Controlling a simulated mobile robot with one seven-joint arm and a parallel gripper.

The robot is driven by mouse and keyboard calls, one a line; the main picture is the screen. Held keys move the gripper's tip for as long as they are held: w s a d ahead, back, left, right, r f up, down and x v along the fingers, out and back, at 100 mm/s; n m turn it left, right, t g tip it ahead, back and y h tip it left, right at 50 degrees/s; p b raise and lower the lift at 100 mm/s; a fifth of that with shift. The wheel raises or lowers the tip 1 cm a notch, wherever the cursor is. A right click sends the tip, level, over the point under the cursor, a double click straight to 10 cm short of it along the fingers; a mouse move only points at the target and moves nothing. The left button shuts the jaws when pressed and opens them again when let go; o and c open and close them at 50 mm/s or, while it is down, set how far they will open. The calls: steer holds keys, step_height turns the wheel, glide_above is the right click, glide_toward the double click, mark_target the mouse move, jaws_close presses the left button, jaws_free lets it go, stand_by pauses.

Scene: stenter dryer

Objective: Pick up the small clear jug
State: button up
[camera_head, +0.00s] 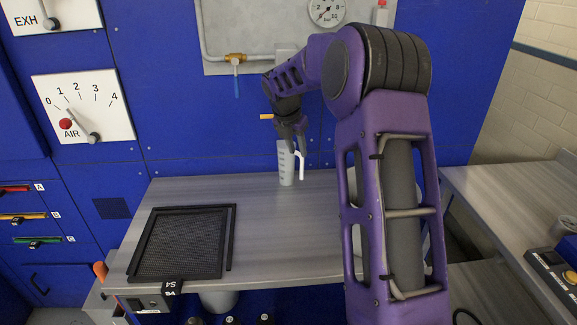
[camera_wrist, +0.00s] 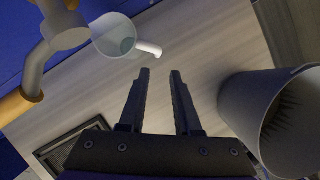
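The small clear jug (camera_head: 286,165) stands upright on the grey worktop, near the back, with its pale handle on the right. In the wrist view the jug (camera_wrist: 113,36) shows from above at the upper left, its white handle pointing toward my fingers. My gripper (camera_wrist: 160,72) is open, with nothing between its two fingers. The handle's end lies just beyond the fingertips, and I see a gap between them. In the head view my gripper (camera_head: 291,134) is above the jug's top and overlaps it, so contact there is hard to judge.
A large grey cylindrical vessel (camera_wrist: 270,115) stands right of my fingers in the wrist view. A pipe with a brass-coloured part (camera_wrist: 18,103) is at upper left. A black mesh frame (camera_head: 150,243) lies on the worktop's (camera_head: 262,235) left. A brass valve (camera_head: 235,58) is on the wall panel.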

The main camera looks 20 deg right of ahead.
mark_target(301, 169)
steer(key=x, duration=0.6)
steer(key=shift+w+d+f, duration=0.1)
steer(key=shift+w+f, duration=0.1)
steer(key=shift+f, duration=0.1)
steer(key=shift+a+b+x, duration=0.1)
steer(key=shift+b+x, duration=0.1)
steer(key=shift+x, duration=1.1)
steer(key=shift+a+b+x, duration=0.15)
steer(key=shift+b+x, duration=0.05)
steer(key=shift+x, duration=1.15)
jaws_close()
